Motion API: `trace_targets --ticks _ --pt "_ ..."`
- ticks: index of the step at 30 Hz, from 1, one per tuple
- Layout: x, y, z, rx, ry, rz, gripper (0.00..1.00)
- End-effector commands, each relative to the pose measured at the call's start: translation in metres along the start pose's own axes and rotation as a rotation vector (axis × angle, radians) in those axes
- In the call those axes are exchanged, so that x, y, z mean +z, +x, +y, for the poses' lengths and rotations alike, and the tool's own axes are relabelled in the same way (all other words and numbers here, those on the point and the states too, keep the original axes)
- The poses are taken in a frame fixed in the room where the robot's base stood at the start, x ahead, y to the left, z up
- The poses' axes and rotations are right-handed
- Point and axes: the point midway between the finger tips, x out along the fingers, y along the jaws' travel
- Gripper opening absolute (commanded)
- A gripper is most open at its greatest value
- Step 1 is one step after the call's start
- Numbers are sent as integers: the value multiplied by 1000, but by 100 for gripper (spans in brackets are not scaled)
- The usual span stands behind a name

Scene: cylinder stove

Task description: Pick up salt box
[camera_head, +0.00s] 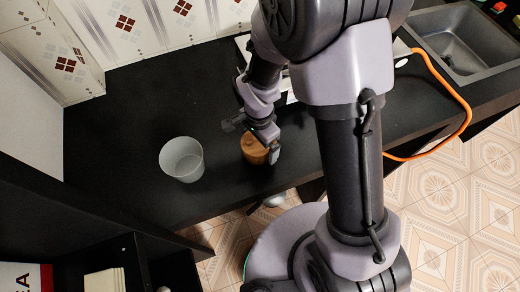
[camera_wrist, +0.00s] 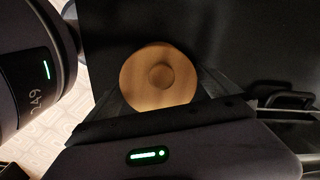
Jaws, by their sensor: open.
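The salt box (camera_head: 252,147) is a round, orange-brown wooden pot standing on the black counter near its front edge. In the wrist view, its round wooden lid (camera_wrist: 138,88) with a central knob is seen from above, partly hidden at the bottom by my gripper. My gripper (camera_head: 258,138) is open and right at the salt box, covering part of it in the head view. The dark fingers (camera_wrist: 160,100) show on both sides of the lid in the wrist view. Whether they touch the box I cannot tell.
A pale grey open bucket (camera_head: 182,159) stands on the counter (camera_head: 130,110) to the left of the box. A sink (camera_head: 462,42) and an orange cable (camera_head: 458,95) are at the right. The tiled wall (camera_head: 130,22) bounds the back. The counter's left part is clear.

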Motion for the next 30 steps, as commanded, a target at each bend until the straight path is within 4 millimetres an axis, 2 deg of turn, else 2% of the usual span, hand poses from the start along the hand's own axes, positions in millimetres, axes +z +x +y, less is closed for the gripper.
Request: trace_targets --ticks 2,8,18,20,30 --pt "0 8 0 1 0 0 100" --pt "0 7 0 0 0 0 100" --pt "0 6 0 0 0 0 33" --pt "0 6 0 0 0 0 23" --pt "-3 -1 -2 -2 0 1 23"
